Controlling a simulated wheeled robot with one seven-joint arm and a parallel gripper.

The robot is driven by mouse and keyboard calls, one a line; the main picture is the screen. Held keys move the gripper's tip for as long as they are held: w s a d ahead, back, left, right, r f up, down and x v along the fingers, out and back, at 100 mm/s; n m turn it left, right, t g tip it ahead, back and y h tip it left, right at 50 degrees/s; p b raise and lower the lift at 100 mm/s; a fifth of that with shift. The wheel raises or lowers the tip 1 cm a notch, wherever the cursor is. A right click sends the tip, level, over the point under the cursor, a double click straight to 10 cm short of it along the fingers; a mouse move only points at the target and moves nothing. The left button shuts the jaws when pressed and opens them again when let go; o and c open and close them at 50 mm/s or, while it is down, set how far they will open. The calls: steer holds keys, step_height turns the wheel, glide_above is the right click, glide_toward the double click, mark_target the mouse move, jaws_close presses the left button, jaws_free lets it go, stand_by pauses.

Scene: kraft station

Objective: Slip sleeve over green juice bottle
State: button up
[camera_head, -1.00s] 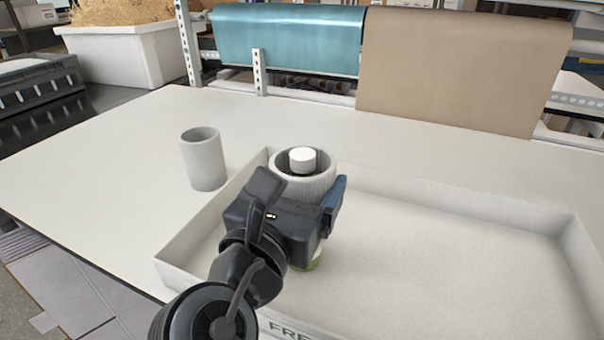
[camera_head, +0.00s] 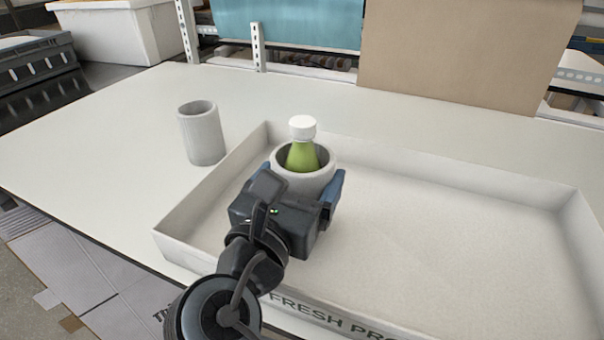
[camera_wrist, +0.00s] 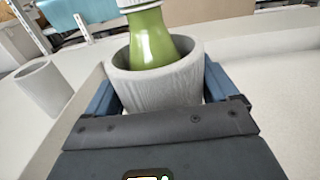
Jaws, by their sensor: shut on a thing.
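The green juice bottle (camera_head: 303,155) has a white cap and stands upright in the white tray (camera_head: 430,180). A grey sleeve (camera_head: 290,180) is around the bottle, and the bottle's green neck and cap rise out of its top. My gripper (camera_head: 305,190) is shut on the sleeve, with its blue fingers on either side. In the wrist view the sleeve (camera_wrist: 155,85) sits between the fingers and the bottle (camera_wrist: 152,40) shows inside it. The bottle's lower part and the sleeve's bottom edge are hidden.
A second grey sleeve (camera_head: 202,134) stands on the white table (camera_head: 110,135), left of the tray. The tray's right part is empty. Rolls of teal (camera_head: 290,22) and brown (camera_head: 465,50) material hang behind the table.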

steer(key=o, duration=0.4)
steer(key=shift+o, duration=0.2)
steer(key=v, duration=0.8)
stand_by(0.5)
